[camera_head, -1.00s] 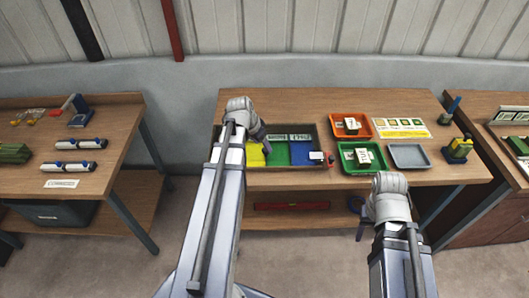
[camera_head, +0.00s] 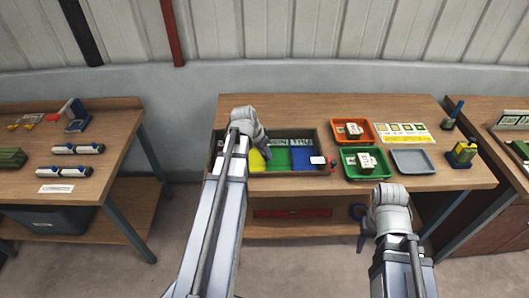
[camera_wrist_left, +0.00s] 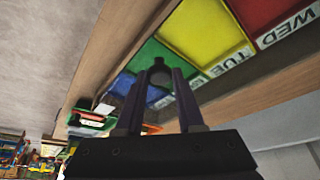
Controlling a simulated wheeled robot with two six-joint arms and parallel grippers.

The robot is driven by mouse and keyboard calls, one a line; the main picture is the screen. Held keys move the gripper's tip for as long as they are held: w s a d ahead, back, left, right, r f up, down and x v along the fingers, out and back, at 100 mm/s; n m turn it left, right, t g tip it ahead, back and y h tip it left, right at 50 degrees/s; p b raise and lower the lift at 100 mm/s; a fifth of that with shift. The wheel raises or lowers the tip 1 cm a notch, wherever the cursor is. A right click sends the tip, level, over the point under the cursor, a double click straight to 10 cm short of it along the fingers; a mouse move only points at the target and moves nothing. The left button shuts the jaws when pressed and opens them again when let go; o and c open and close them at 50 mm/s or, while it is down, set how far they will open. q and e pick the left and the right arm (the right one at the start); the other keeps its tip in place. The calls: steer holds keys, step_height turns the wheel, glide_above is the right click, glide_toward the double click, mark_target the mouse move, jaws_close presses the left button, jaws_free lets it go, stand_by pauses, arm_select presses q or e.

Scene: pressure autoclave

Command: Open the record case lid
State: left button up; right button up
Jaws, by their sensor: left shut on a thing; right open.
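A long open case (camera_head: 318,136) with yellow, green and blue compartments lies on the middle table. The left wrist view shows its coloured floors and labels such as TUE and WED (camera_wrist_left: 289,22). I cannot pick out a lid or tell whether this is the record case. My left gripper (camera_head: 265,150) is over the case's left part, by the yellow compartment. In the left wrist view its fingers (camera_wrist_left: 160,82) are shut on a small dark grey thing with a rounded end, mostly hidden. My right gripper (camera_head: 360,241) is open and empty, low in front of the table.
Orange (camera_head: 372,125) and green (camera_head: 385,176) trays hold white blocks; a grey tray (camera_head: 412,161) is beside them. The left table (camera_head: 115,150) holds tools and a green box (camera_head: 12,157). A red item lies on the lower shelf.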

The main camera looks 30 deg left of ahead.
arm_select(q)
jaws_close()
stand_by(0.8)
